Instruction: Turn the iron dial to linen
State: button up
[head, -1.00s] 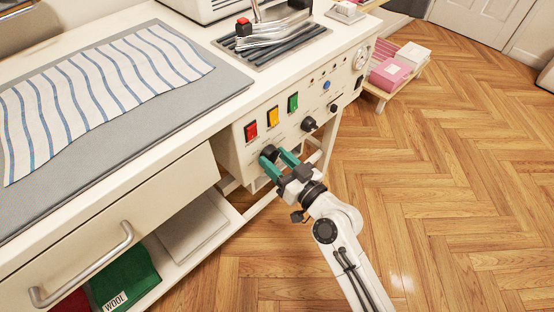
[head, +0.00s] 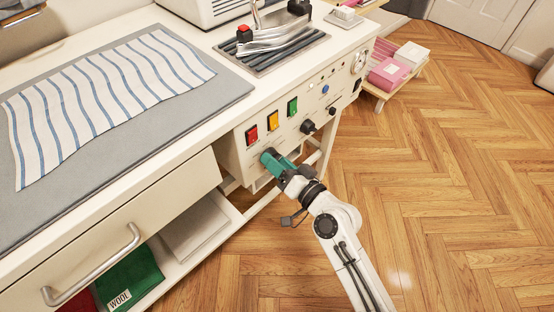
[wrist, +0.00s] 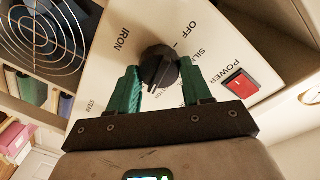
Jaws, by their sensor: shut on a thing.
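The iron dial (wrist: 159,66) is a black knob on a cream panel, under the word IRON in the wrist view. OFF and SILK are readable near it; other labels are partly covered, and I cannot read a LINEN mark. My gripper (wrist: 160,84) has a green finger on each side of the dial and is shut on it. In the head view my gripper (head: 267,157) is at the panel's lower left, rolled so the fingers overlap, and hides the dial. I cannot tell which label the dial points to.
A red POWER switch (wrist: 241,84) is close to the right finger. Yellow (head: 272,120) and green (head: 292,107) switches and another black knob (head: 308,127) are on the same panel. A striped cloth (head: 105,95) lies on the table. A drawer handle (head: 95,268) sticks out at left.

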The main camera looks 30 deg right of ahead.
jog(key=shift+m, duration=0.8)
jog(key=o, duration=1.1)
jog(key=shift+c, duration=0.2)
jog(key=b+v, duration=0.1)
jog(key=v, duration=1)
